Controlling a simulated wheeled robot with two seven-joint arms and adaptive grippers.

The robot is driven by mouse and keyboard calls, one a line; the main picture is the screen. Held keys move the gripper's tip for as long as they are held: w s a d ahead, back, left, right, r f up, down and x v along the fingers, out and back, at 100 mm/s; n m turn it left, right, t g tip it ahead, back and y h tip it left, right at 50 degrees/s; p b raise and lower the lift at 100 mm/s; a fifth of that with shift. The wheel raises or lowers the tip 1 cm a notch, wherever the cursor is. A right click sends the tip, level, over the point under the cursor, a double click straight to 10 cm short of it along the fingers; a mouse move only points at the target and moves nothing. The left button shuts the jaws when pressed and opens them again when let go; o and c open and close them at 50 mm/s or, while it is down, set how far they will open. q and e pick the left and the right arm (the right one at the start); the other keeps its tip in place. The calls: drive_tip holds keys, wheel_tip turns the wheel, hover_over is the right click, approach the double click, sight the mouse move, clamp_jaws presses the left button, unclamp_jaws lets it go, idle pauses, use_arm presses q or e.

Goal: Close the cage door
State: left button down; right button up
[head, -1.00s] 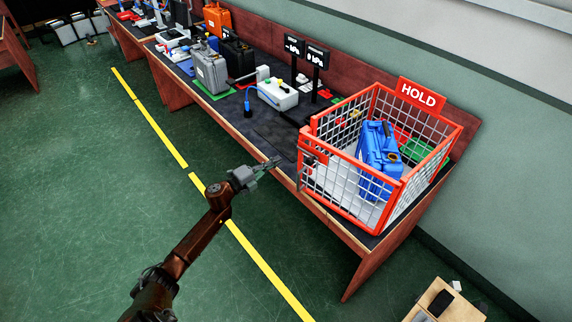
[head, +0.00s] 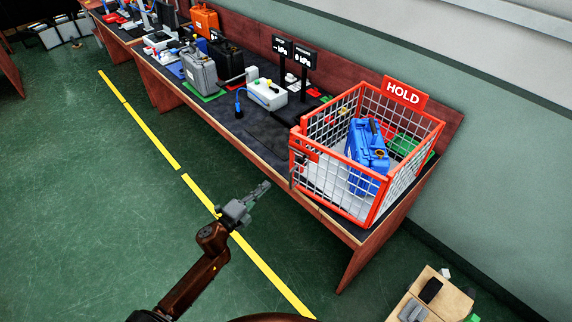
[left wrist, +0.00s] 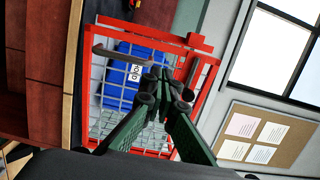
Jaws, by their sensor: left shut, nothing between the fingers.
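The red-framed mesh cage (head: 432,125) with a HOLD sign stands on the near end of the bench in the head view. Its mesh door (head: 330,187) spans the near side and looks nearly flush with the frame; I cannot tell whether it is latched. A handle (left wrist: 113,52) shows in the left wrist view. A blue case (head: 366,150) is inside, also seen through the mesh in the left wrist view (left wrist: 122,75). My left gripper (head: 266,185) is shut and empty, in front of the bench edge, apart from the door. My right gripper is not in view.
Grey and black cases (head: 199,70) and a white device (head: 267,94) stand farther along the bench (head: 265,140). A wooden box (head: 445,298) is at the lower right. The green floor before the bench is clear, with a yellow line (head: 200,193).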

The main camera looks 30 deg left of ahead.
sight(292, 160)
use_arm(q)
drive_tip(key=b+x, duration=0.1)
drive_tip(key=x, duration=1.3)
drive_tip(key=shift+a+f, duration=0.1)
